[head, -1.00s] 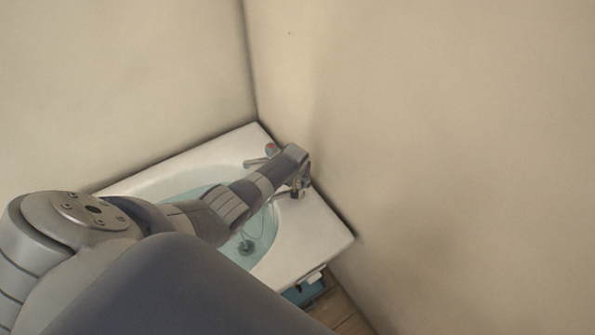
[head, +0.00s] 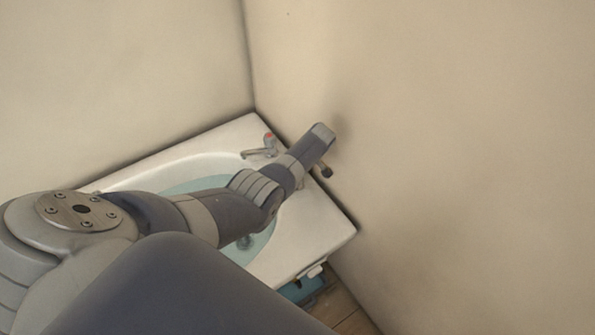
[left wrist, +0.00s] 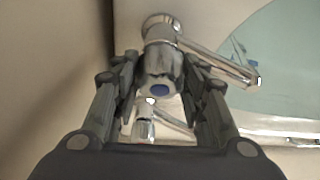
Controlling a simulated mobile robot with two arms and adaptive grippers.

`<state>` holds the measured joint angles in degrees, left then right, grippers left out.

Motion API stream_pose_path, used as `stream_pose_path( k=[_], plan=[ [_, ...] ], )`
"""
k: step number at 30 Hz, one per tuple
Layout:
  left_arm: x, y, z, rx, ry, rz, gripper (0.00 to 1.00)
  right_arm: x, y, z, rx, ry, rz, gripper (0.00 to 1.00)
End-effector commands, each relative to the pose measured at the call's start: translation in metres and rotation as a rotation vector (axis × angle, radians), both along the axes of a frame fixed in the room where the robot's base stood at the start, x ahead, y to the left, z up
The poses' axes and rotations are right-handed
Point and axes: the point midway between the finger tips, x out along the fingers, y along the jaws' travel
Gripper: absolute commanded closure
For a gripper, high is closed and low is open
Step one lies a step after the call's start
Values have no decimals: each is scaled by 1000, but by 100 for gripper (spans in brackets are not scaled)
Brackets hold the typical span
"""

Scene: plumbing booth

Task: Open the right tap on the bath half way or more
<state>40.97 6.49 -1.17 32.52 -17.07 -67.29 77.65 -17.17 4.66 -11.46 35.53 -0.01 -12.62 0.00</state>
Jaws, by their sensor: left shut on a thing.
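In the left wrist view, the right tap is a chrome tap with a blue-marked handle (left wrist: 159,91) and a long spout (left wrist: 222,65) reaching right over the water. My left gripper (left wrist: 160,73) has a finger on each side of this handle and is shut on it. In the head view, my left arm reaches over the bath (head: 318,222), and the wrist and gripper cover most of the right tap. One dark fingertip (head: 326,171) shows near the right wall. The handle's exact turn is hard to judge. My right gripper is in neither view.
The other tap, with a red mark (head: 269,138), stands left of my wrist in the head view. Walls rise close behind and right of the bath. A chrome fitting (left wrist: 145,127) below the handle in the wrist view is partly hidden.

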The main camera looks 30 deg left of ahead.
Motion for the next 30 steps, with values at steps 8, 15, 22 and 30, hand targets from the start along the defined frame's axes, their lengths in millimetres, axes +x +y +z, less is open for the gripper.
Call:
stream_pose_path(
  k=[8, 15, 22, 30],
  plan=[
    [0, -1, -1, -3, -2, 81, 84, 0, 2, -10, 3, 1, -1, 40],
    [0, 0, 0, -2, 0, 95, 84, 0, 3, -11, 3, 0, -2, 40],
    [0, 0, 0, -2, 0, 94, 84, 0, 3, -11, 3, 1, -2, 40],
    [0, 0, 0, -1, 0, 93, 40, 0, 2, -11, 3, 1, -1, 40]
  ],
)
